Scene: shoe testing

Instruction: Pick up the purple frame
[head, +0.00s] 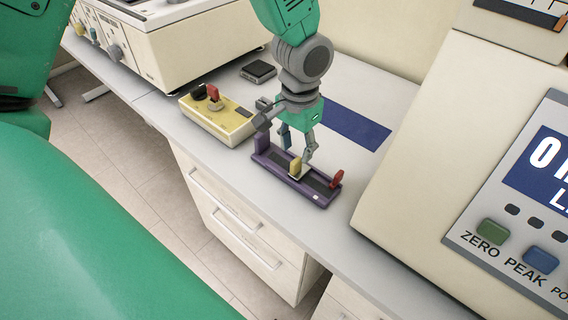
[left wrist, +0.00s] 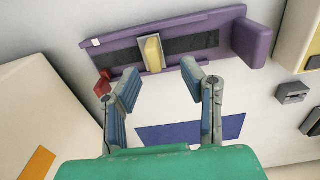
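The purple frame (head: 283,178) lies on the grey counter near its front edge. It is long, with a dark strip, a raised purple block at one end, a yellow slider piece (head: 295,166) and a red clip (head: 336,179) at the other end. My left gripper (head: 305,155) is over the frame, pointing down, its fingers close to the yellow piece. In the left wrist view the fingers (left wrist: 161,70) are spread apart with nothing between them, and the frame (left wrist: 255,45) spans beyond the fingertips. I cannot tell whether they touch it. My right gripper is not in view.
A yellow box (head: 222,117) with a red and a black knob sits left of the frame. A small dark grey block (head: 258,71) lies behind it. A blue rectangle (head: 355,126) is on the counter. A large beige machine (head: 420,150) with a display stands right.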

